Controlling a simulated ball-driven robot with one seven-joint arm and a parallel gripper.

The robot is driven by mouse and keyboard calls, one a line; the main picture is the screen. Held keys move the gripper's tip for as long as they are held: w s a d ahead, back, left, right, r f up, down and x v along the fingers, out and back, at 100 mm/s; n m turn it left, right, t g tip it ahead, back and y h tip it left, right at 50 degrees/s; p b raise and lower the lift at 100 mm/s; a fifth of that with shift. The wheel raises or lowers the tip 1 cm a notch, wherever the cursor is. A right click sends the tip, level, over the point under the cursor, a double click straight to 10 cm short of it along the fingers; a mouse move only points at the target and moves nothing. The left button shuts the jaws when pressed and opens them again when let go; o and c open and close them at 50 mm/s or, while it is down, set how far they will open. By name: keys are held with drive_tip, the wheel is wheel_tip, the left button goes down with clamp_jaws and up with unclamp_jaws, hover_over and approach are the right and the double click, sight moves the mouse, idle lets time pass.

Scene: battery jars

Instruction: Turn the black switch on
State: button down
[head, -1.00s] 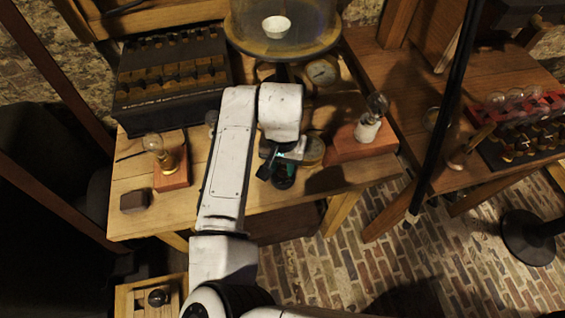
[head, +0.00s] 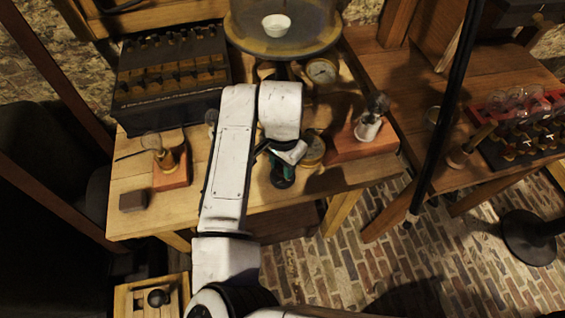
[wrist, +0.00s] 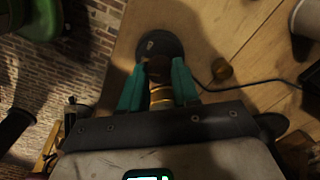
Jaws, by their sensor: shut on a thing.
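My gripper (wrist: 158,92) has teal fingers, one on each side of a small dark piece with brass bands (wrist: 159,82). This piece stands in front of a round black disc (wrist: 160,47); together they look like the black switch, though its on or off position cannot be told. In the head view my gripper (head: 283,167) points down near the table's front edge. The dark round end (head: 282,180) shows just below the fingers, and the rest is hidden by my wrist.
Bulbs on reddish blocks stand left (head: 170,175) and right (head: 362,143) of my arm. A black battery box (head: 170,85) is behind left, a glass dome (head: 283,25) behind. A red-framed rack (head: 525,125) is on the right table. A black cable (wrist: 250,82) runs close by.

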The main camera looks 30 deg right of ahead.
sight(282, 167)
drive_tip(key=m+b, duration=0.1)
drive_tip(key=m, duration=0.5)
drive_tip(key=shift+b, duration=0.35)
drive_tip(key=m+b, duration=0.2)
drive_tip(key=m, duration=0.4)
drive_tip(key=shift+m, duration=0.4)
drive_tip(key=c, duration=0.8)
unclamp_jaws()
drive_tip(key=shift+r, duration=0.1)
wheel_tip(282, 167, up, 11)
drive_tip(key=shift+f, duration=0.2)
drive_tip(key=shift+s, duration=0.1)
